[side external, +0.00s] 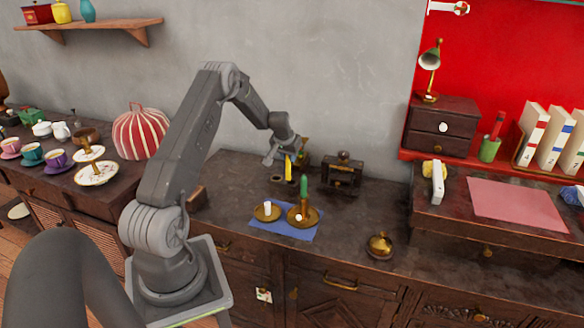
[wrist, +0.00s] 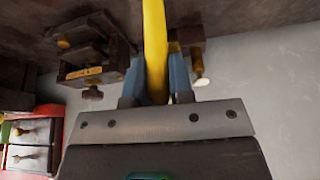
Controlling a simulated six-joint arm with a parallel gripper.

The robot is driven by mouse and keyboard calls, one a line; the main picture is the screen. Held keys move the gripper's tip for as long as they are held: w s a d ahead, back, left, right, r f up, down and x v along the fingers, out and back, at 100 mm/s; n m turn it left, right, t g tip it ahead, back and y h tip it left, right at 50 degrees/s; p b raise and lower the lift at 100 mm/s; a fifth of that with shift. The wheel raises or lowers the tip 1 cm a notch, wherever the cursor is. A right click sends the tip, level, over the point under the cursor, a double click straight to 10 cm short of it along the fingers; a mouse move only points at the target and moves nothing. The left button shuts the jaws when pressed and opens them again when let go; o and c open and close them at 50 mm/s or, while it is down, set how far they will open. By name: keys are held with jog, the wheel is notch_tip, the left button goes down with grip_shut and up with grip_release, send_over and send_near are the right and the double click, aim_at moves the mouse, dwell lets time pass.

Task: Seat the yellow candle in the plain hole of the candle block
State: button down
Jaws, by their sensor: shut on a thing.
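My gripper (side external: 285,158) is shut on the yellow candle (side external: 288,168) and holds it upright above the dark counter. In the wrist view the yellow candle (wrist: 155,45) sits between the two blue-grey fingers of my gripper (wrist: 156,85); its far end runs out of the top of the picture. A small dark block-like piece with a pale ring (side external: 277,178) shows just below and left of the candle. I cannot tell whether it is the candle block, and its holes are too small to tell apart.
A green candle (side external: 304,186) and a short white candle (side external: 267,207) stand in brass holders on a blue cloth (side external: 286,232), close in front. A dark wooden box-like object (side external: 343,172) stands to the right. A brass bell-like object (side external: 379,246) is farther right.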

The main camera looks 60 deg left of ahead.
jog(key=shift+w+d+f, duration=0.1)
jog(key=shift+w+f, duration=0.15)
jog(key=shift+f, duration=0.9)
jog(key=shift+w+d+f, duration=0.1)
jog(key=shift+w+f, duration=0.15)
jog(key=shift+f, duration=0.9)
jog(key=shift+f, duration=0.15)
jog(key=c, duration=1)
grip_release()
